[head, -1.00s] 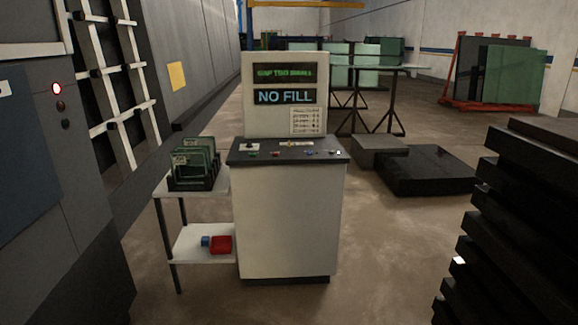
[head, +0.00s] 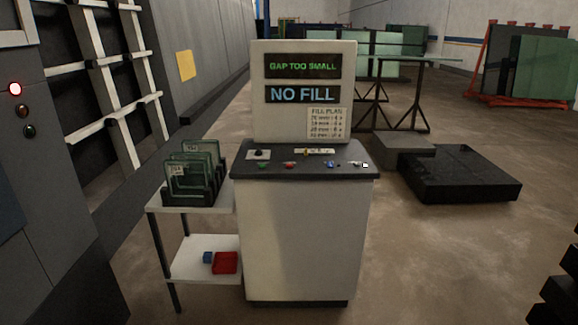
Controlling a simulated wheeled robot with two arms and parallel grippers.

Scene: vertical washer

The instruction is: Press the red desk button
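The control desk (head: 295,235) stands upright in the middle of the head view, with a dark sloped top (head: 345,172). A small red button (head: 290,165) sits on the left half of that top, just right of a green button (head: 264,166). A blue button (head: 331,164) and a few small pale controls are further right. The desk's upper screen reads "GAP TOO SMALL" in green and the lower one (head: 302,94) reads "NO FILL". Neither of my grippers shows in the head view.
A white two-level side table (head: 215,262) stands left of the desk, with glass plates in a rack (head: 195,178) on top and red and blue items below. Dark flat blocks (head: 460,175) lie at right. A grey machine with lamps (head: 15,89) is at left. Floor before the desk is clear.

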